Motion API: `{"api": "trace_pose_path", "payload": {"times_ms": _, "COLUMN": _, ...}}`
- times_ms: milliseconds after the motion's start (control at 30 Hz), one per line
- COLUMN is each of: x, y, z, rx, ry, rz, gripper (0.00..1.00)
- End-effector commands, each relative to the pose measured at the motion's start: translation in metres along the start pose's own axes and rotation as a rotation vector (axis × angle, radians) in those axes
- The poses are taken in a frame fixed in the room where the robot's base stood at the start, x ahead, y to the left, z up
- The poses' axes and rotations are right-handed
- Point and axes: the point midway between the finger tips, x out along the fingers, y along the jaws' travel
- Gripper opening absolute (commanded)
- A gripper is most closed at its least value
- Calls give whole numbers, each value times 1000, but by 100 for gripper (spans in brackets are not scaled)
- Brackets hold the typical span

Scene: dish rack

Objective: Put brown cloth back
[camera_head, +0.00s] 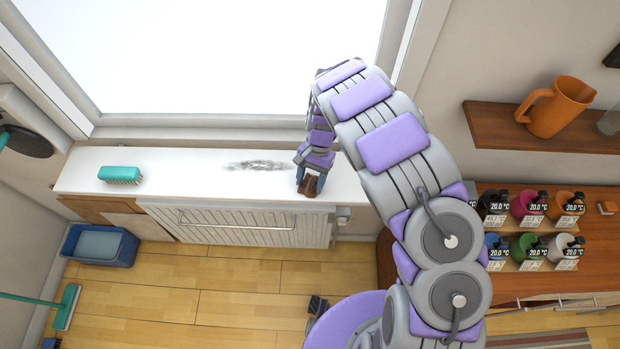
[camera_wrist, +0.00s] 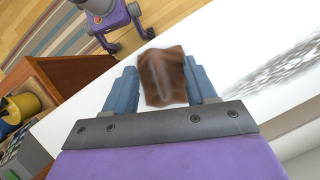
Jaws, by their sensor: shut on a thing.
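The brown cloth (camera_wrist: 163,78) is held between the two blue fingers of my gripper (camera_wrist: 160,85) in the wrist view. In the head view the cloth (camera_head: 309,186) is a small brown patch at the tip of my gripper (camera_head: 311,182), over the right end of the white counter (camera_head: 205,168). My gripper points down there. I cannot tell whether the cloth touches the counter.
A dark smudge (camera_head: 258,165) marks the counter left of my gripper. A teal brush (camera_head: 120,174) lies at its left end. A blue bin (camera_head: 100,245) stands on the floor. At right are several bottles (camera_head: 528,205) and a shelf with an orange pitcher (camera_head: 556,107).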

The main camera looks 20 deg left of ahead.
Motion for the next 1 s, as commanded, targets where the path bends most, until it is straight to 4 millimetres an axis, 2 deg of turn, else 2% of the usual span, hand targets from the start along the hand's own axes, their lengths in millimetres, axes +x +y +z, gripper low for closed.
{"api": "trace_pose_path", "payload": {"times_ms": 267, "x": 4, "y": 0, "z": -1, "rx": -1, "ry": 0, "rz": 1, "gripper": 32}}
{"api": "trace_pose_path", "payload": {"times_ms": 300, "x": 4, "y": 0, "z": -1, "rx": -1, "ry": 0, "rz": 1, "gripper": 58}}
{"api": "trace_pose_path", "payload": {"times_ms": 600, "x": 3, "y": 0, "z": -1, "rx": 0, "ry": 0, "rz": 1, "gripper": 86}}
{"api": "trace_pose_path", "payload": {"times_ms": 867, "x": 2, "y": 0, "z": -2, "rx": 0, "ry": 0, "rz": 0, "gripper": 86}}
{"api": "trace_pose_path", "payload": {"times_ms": 1000, "x": -9, "y": -1, "z": -2, "rx": -1, "ry": 1, "rz": -1, "gripper": 86}}
